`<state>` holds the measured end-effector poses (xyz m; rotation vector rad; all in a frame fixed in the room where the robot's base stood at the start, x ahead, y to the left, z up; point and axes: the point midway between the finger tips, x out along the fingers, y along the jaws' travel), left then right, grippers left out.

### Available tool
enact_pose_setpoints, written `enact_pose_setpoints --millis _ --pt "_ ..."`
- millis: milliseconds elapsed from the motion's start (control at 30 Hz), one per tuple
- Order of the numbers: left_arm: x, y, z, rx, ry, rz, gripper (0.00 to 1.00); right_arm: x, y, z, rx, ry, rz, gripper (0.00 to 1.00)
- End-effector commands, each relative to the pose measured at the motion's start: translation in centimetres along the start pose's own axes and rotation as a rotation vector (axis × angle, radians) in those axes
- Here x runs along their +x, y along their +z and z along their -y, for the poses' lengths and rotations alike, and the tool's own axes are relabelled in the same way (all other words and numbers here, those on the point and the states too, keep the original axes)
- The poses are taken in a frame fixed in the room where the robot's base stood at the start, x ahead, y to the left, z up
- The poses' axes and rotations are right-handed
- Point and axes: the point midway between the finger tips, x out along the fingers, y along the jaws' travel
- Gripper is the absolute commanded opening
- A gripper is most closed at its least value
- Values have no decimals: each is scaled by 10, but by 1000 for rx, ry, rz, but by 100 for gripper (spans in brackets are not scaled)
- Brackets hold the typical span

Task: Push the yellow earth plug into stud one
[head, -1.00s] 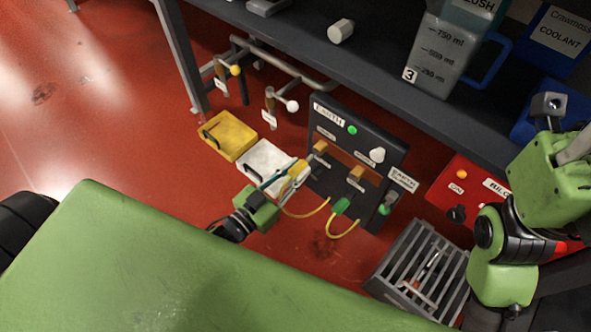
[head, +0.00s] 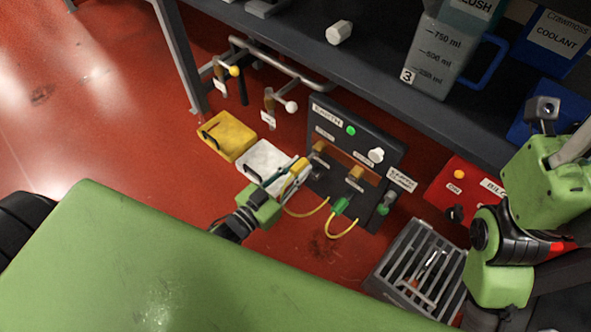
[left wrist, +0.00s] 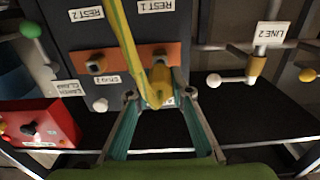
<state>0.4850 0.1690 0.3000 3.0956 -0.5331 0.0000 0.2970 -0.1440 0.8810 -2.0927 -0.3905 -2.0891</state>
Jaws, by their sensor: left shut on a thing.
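The yellow earth plug (head: 300,165) is held in my left gripper (head: 294,174), close to the front of the dark earth panel (head: 346,122). In the left wrist view the plug (left wrist: 159,88) sits between the fingertips (left wrist: 161,95), with its yellow cable (left wrist: 128,45) running up the picture. The copper bar (left wrist: 122,56) carries two studs. The plug overlaps the right one, stud one (left wrist: 146,52), and partly hides it. In the head view stud one (head: 319,147) is just beyond the plug. I cannot tell whether they touch. My right gripper does not show clearly.
A green clamp (head: 341,206) joins the yellow cable at the panel's lower edge. White (head: 262,158) and yellow (head: 228,134) boxes lie left of the panel. A red box (head: 462,192) and slatted crate (head: 415,262) stand right. The dark shelf (head: 290,40) overhangs behind.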

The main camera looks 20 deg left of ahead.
Motion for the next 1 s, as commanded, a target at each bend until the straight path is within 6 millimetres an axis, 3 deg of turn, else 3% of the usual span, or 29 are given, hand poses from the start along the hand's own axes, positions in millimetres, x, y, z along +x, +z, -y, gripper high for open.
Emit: enact_pose_setpoints --millis 1000 --pt "26 0 0 0 0 -1 0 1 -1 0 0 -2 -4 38"
